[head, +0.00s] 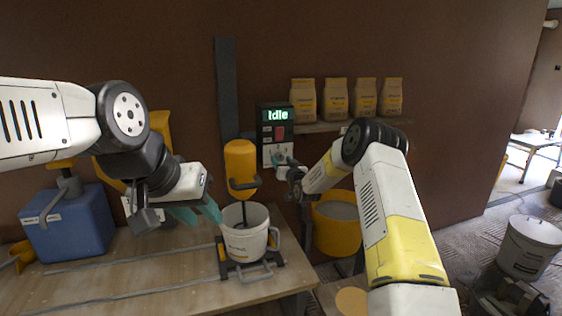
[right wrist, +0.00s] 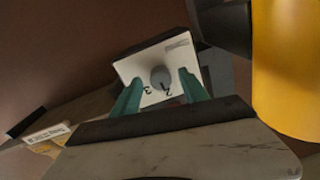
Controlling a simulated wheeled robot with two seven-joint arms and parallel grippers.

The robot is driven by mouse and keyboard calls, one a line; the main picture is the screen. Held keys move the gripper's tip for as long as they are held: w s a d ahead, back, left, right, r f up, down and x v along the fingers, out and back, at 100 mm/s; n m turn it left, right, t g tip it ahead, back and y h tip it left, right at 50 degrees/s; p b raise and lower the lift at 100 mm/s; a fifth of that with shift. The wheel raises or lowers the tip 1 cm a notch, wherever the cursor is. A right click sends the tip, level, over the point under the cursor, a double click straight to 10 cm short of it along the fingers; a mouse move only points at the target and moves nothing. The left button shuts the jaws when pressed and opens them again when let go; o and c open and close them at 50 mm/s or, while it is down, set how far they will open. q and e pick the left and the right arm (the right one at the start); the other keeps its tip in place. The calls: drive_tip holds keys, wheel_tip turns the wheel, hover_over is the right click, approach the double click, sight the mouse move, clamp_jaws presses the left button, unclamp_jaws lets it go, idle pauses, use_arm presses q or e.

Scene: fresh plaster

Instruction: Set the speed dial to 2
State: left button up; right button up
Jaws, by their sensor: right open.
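The speed dial (right wrist: 160,77) is a round grey knob on a white plate in the right wrist view. Dark marks, one like a 3, show on the plate; the dial's setting is not readable. In the head view the plate (head: 270,151) is on the lower part of a dark control box (head: 263,118) whose display reads "Idle". My right gripper (right wrist: 158,96) is open, its teal fingers on either side of the knob in the picture; I cannot tell whether they touch it. My left gripper (head: 210,217) looks open and empty, left of the white bucket (head: 236,240).
A yellow mixer (head: 240,164) hangs over the bucket on the wooden table (head: 150,268). A blue box (head: 68,226) stands at the left. Several paper bags (head: 335,98) stand on a shelf right of the control box. A yellow tub (head: 337,226) is below them.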

drive_tip(key=v, duration=0.6)
drive_tip(key=shift+s, duration=0.2)
drive_tip(key=shift+d, duration=0.1)
drive_tip(key=shift+r, duration=0.1)
drive_tip(key=s+d+r+g+h, duration=0.2)
drive_tip(key=s+d+r+g, duration=0.15)
drive_tip(key=s+r, duration=0.5)
drive_tip(key=s+d+r+g+h, duration=0.15)
drive_tip(key=s+d+r, duration=0.25)
drive_tip(key=s+r, duration=0.4)
drive_tip(key=s+d+f+g, duration=0.1)
drive_tip(key=s+d+g, duration=0.1)
drive_tip(key=s, duration=1.5)
drive_tip(key=s+d+f+m+g, duration=0.1)
drive_tip(key=s+g, duration=0.3)
drive_tip(key=s, duration=1.3)
drive_tip(key=shift+s+d, duration=0.4)
drive_tip(key=shift+d, duration=0.05)
drive_tip(key=shift+f, duration=0.1)
